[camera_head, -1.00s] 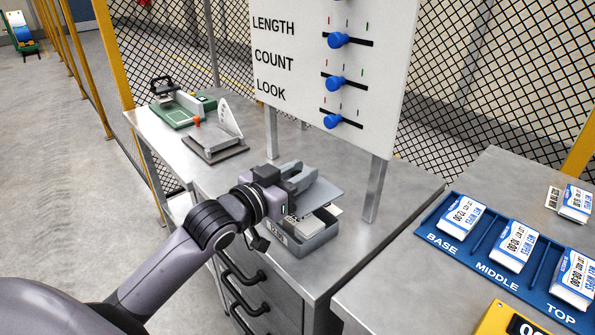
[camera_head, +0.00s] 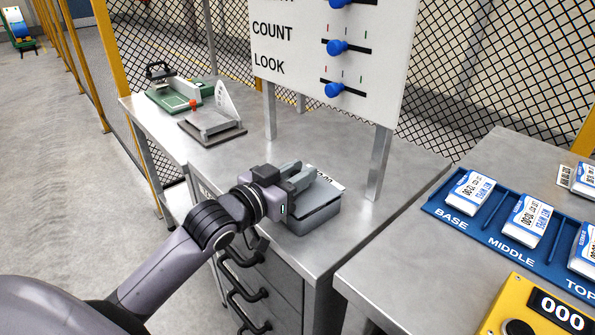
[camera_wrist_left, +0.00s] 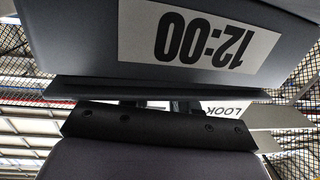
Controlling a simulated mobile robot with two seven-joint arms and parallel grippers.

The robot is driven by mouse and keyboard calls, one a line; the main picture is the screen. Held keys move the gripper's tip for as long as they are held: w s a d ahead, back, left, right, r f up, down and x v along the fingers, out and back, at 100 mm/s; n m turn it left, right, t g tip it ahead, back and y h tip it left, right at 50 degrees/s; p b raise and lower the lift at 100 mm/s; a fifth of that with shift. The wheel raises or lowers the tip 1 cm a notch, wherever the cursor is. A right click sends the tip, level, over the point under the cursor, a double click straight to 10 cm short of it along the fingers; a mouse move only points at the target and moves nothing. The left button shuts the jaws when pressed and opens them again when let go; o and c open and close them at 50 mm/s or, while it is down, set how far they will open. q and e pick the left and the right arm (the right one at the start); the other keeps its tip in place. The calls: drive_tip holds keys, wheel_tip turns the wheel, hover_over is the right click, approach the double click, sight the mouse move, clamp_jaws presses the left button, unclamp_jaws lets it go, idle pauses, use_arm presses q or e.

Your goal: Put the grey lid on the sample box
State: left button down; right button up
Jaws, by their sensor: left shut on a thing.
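The grey lid (camera_head: 322,192) is held flat by my left gripper (camera_head: 298,177), which is shut on it from above at the left. The lid lies over the grey sample box (camera_head: 316,216) on the metal bench and hides its opening. I cannot tell whether the lid is fully seated or a little above the rim. My right gripper is not in view.
A white board (camera_head: 290,45) with blue sliders stands on posts behind the box. A green-based device (camera_head: 178,97) and a grey-based fixture (camera_head: 212,127) stand at the bench's far left. A blue rack (camera_head: 490,235) with labelled packs and a yellow counter (camera_head: 530,310) are at the right.

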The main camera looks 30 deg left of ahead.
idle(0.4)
use_arm(q)
drive_tip(key=shift+p, duration=0.3)
drive_tip(key=shift+p, duration=0.3)
idle(0.6)
drive_tip(key=shift+f, duration=0.25)
idle(0.6)
drive_tip(key=c, duration=0.8)
unclamp_jaws()
